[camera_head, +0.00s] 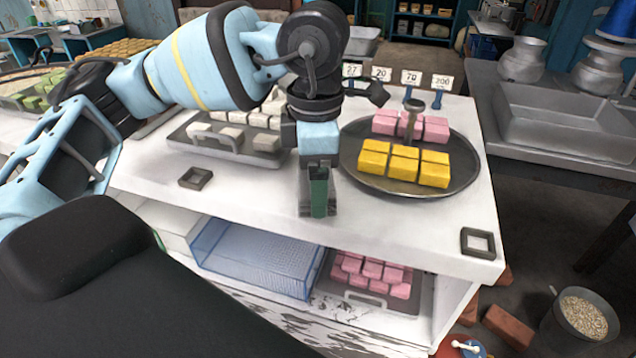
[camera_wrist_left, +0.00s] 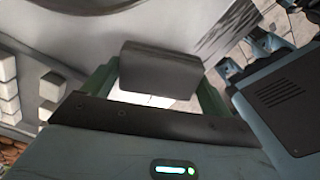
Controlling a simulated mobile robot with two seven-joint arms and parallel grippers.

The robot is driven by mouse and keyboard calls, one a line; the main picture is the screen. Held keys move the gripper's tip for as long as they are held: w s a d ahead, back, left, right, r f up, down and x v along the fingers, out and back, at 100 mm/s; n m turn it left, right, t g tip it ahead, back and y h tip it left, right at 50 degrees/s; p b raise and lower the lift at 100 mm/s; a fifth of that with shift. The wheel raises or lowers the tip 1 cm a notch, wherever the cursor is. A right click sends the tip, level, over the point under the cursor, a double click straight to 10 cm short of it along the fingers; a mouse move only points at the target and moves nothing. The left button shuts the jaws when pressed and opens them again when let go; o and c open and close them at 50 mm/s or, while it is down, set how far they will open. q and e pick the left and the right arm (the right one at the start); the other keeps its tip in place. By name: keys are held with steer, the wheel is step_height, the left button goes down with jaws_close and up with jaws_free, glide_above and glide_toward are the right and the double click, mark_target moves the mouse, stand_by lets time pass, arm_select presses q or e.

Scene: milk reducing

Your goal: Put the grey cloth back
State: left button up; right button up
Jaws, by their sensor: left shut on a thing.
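My left gripper (camera_head: 318,204) hangs down over the front edge of the white counter (camera_head: 255,205), between the tray of white blocks and the round pan. In the left wrist view a dark grey, block-like folded cloth (camera_wrist_left: 160,70) sits between the two green fingers, which are shut on it. In the head view the gripper mostly hides the cloth. I cannot tell whether the cloth touches the counter. My right gripper is in neither view.
A round pan (camera_head: 352,178) holds yellow and pink blocks. A metal tray (camera_head: 222,150) holds white blocks. Two small dark square frames (camera_head: 195,178) (camera_head: 478,243) lie on the counter. A clear blue bin (camera_head: 255,262) and a tray of pink blocks (camera_head: 368,272) are on the shelf below.

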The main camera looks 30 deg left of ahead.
arm_select(q)
steer(key=shift+w+a+f, duration=0.1)
steer(key=shift+w+f, duration=0.1)
steer(key=shift+f, duration=1.05)
steer(key=shift+s, duration=0.1)
steer(key=shift+f, duration=0.2)
steer(key=o, duration=0.8)
steer(key=shift+r, duration=0.1)
step_height(320, 180, up, 12)
steer(key=shift+r, duration=0.15)
